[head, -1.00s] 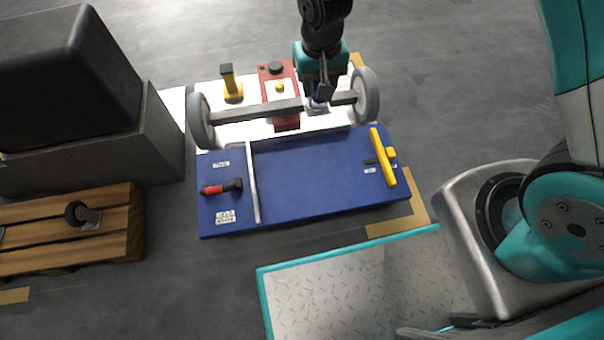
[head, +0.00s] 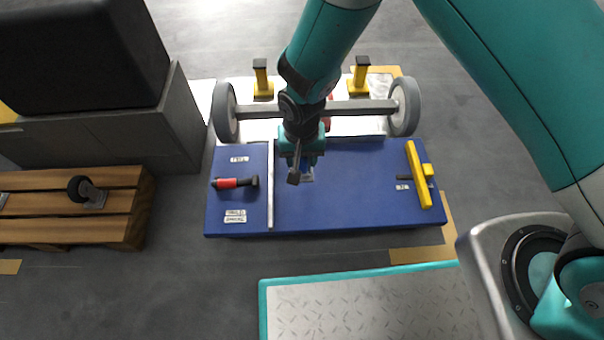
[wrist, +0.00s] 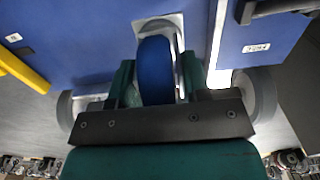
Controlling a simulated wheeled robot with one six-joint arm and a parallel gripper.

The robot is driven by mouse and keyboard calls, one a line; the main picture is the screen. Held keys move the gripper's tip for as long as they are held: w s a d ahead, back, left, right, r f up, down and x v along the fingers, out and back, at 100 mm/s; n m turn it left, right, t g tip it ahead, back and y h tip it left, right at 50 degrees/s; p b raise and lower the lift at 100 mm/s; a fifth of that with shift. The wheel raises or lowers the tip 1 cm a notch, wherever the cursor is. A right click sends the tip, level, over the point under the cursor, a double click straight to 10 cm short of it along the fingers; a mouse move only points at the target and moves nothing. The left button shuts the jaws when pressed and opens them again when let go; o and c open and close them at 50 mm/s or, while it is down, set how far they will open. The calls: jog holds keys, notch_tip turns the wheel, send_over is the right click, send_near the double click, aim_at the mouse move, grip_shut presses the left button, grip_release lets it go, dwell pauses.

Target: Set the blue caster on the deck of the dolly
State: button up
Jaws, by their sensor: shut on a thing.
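The blue caster (head: 307,162) is in my gripper (head: 305,168), over the middle of the blue deck (head: 350,205) in the head view. In the wrist view the blue wheel (wrist: 155,70) sits between the two fingers of my gripper (wrist: 157,85), with its pale metal plate (wrist: 172,22) on the far side, towards the deck (wrist: 80,35). I cannot tell whether the plate touches the deck. The dolly's grey wheels (head: 225,112) and (head: 405,106) stand on a metal axle (head: 360,107) past the deck's far edge.
A metal strip (head: 270,195) crosses the deck left of the caster, with a red-and-black tool (head: 235,182) beyond it. A yellow bar (head: 418,175) lies at the deck's right. Two yellow posts (head: 262,80) and (head: 359,78) stand behind. A wooden pallet (head: 120,225) holds another caster (head: 86,190).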

jog(key=shift+f+b, duration=1.2)
jog(key=shift+f, duration=1.35)
jog(key=shift+f, duration=0.2)
jog(key=o, duration=1.1)
jog(key=shift+o, duration=0.2)
jog(key=shift+r, duration=0.1)
notch_tip(320, 180, up, 12)
jog(key=p, duration=0.7)
jog(key=shift+r, duration=0.15)
